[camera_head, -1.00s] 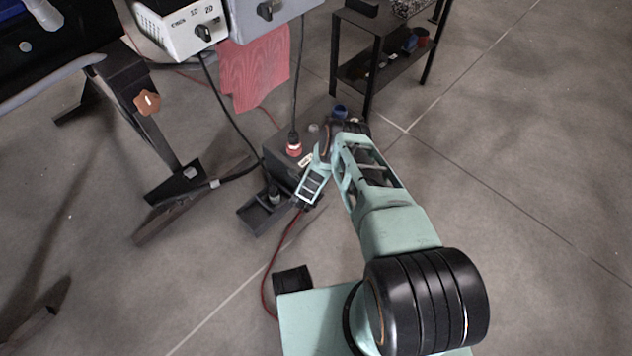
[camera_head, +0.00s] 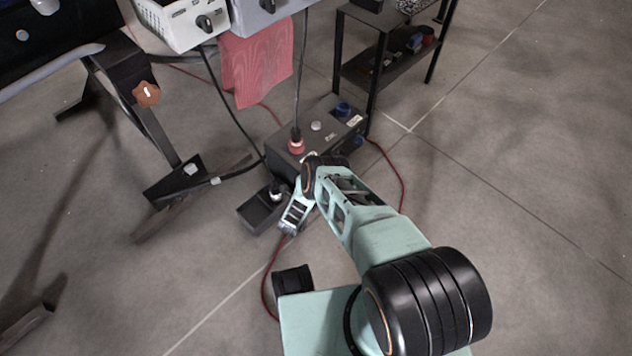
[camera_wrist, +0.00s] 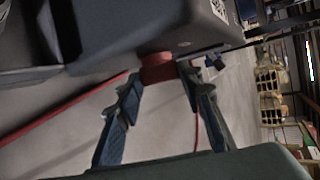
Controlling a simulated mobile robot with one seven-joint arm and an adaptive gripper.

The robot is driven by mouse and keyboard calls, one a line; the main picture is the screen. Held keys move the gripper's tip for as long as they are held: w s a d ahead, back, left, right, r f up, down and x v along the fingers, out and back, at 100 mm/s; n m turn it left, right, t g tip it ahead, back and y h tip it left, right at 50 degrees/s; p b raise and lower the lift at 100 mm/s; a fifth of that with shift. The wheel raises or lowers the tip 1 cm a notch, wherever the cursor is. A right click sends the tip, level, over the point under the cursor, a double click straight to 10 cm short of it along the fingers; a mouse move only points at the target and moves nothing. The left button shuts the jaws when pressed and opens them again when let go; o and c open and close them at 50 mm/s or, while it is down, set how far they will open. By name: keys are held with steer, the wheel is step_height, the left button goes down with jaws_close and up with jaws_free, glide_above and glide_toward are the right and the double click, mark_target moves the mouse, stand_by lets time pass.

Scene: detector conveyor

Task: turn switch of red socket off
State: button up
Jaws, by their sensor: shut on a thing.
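The dark box (camera_head: 340,126) stands on the floor. The red socket (camera_head: 296,147) is on its top, with a black plug and cable standing in it. In the wrist view, my gripper (camera_wrist: 158,80) has one finger on each side of a short red part (camera_wrist: 157,68) at the box's edge. The fingers are shut on this part. I cannot tell for sure whether it is the socket's switch. In the head view, my wrist is at the front of the box, and the fingertips are hard to make out.
Blue sockets (camera_head: 343,108) are at the box's right end. A red cable (camera_head: 268,268) runs over the floor. A black shelf (camera_head: 372,60) stands behind. A red cloth (camera_head: 255,72) hangs above left.

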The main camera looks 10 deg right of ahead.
steer(key=shift+w, duration=0.1)
steer(key=o, duration=1.2)
steer(key=shift+c, duration=0.2)
steer(key=v, duration=1.2)
steer(key=shift+d, duration=0.1)
